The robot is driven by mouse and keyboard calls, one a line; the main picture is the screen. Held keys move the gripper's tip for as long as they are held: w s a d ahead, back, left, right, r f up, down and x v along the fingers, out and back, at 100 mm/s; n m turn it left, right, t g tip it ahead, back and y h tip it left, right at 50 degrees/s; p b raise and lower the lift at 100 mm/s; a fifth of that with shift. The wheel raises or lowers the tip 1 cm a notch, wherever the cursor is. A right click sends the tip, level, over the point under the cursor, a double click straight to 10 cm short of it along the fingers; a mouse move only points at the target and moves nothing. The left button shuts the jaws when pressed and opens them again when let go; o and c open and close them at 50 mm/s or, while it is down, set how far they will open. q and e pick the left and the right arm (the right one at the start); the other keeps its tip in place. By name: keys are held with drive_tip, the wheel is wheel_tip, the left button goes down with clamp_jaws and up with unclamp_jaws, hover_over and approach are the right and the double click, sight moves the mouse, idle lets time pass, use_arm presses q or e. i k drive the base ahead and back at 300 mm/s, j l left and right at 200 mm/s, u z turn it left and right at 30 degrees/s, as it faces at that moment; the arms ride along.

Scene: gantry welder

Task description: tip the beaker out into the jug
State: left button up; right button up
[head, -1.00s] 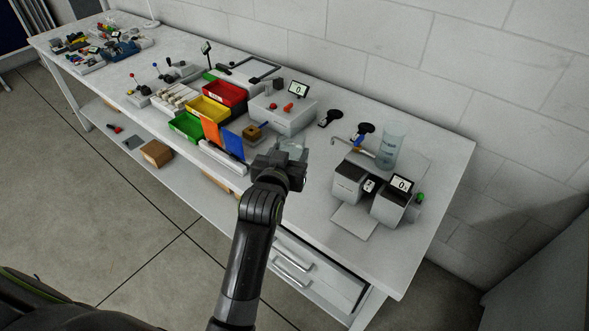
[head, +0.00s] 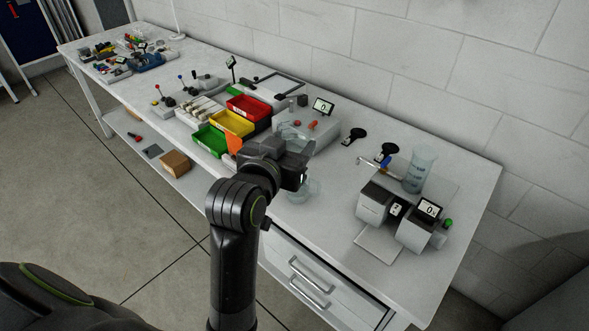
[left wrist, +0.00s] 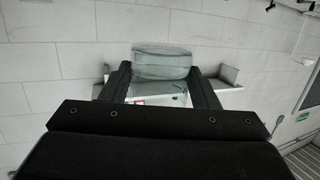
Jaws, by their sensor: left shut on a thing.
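My left gripper (head: 298,170) is shut on the clear glass beaker (left wrist: 162,66), which sits between its two fingers in the left wrist view. In the head view the gripper hides much of the beaker. Clear glass shows just below the jaws, above the bench's front edge, but I cannot tell for sure if it is all the beaker. The beaker looks about upright; its contents cannot be made out. A tall clear vessel with blue marks, seemingly the jug (head: 419,168), stands upright at the right, well apart from my gripper. My right gripper is not in view.
A grey two-block device with a display (head: 429,209) stands in front of the jug, with a blue-topped tap-like part (head: 387,152) beside it. Red (head: 248,108), yellow (head: 232,122) and green (head: 210,139) bins lie left of my gripper. Bench between gripper and device is clear.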

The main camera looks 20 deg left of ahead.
sight(301, 196)
drive_tip(key=j+z, duration=0.2)
drive_tip(key=j, duration=0.75)
drive_tip(key=j+z, duration=0.2)
drive_tip(key=j, duration=0.8)
drive_tip(key=k+j+z, duration=0.15)
drive_tip(key=j, duration=0.8)
drive_tip(key=i+j, duration=0.05)
